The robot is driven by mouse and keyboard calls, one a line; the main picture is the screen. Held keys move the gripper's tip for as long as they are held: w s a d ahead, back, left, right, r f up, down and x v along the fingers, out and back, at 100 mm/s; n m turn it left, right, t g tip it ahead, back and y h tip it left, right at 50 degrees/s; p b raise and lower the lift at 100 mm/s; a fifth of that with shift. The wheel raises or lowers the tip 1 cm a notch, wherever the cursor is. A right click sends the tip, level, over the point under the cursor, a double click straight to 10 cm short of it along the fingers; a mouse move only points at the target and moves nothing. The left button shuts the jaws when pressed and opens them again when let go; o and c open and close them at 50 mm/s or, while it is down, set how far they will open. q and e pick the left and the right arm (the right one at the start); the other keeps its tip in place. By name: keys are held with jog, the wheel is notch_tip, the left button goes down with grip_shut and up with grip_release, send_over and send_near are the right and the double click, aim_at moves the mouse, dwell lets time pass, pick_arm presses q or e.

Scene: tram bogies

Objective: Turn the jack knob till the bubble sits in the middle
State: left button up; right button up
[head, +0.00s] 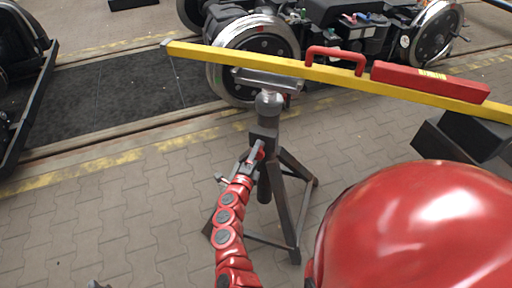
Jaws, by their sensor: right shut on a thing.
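A jack stand (265,140) on splayed dark legs stands at the middle, its head under a long yellow beam (225,56). A red spirit level (405,76) lies on the beam at right, with a small yellow-green vial (433,74); the bubble is too small to make out. The beam slopes down to the right in the picture. My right gripper (256,154) is shut at the jack's column, on what seems to be the jack knob, mostly hidden by the fingers. A small grey tip at the bottom left edge seems to be my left gripper (98,285).
A bogie with large wheels (252,55) stands behind the beam. A red handle (335,58) rises from the beam. A dark block (465,140) stands under the beam's right part. Paved floor (120,220) at left is clear.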

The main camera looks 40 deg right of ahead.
jog(key=n+p, duration=0.5)
jog(key=n, duration=0.1)
jog(key=shift+f+n+p, duration=0.15)
jog(key=shift+n+p, duration=0.6)
jog(key=shift+n, duration=0.15)
jog(key=o, duration=1.4)
jog(key=shift+c, duration=0.2)
jog(key=shift+s+a, duration=0.1)
jog(key=v, duration=1.7)
jog(key=shift+s, duration=0.15)
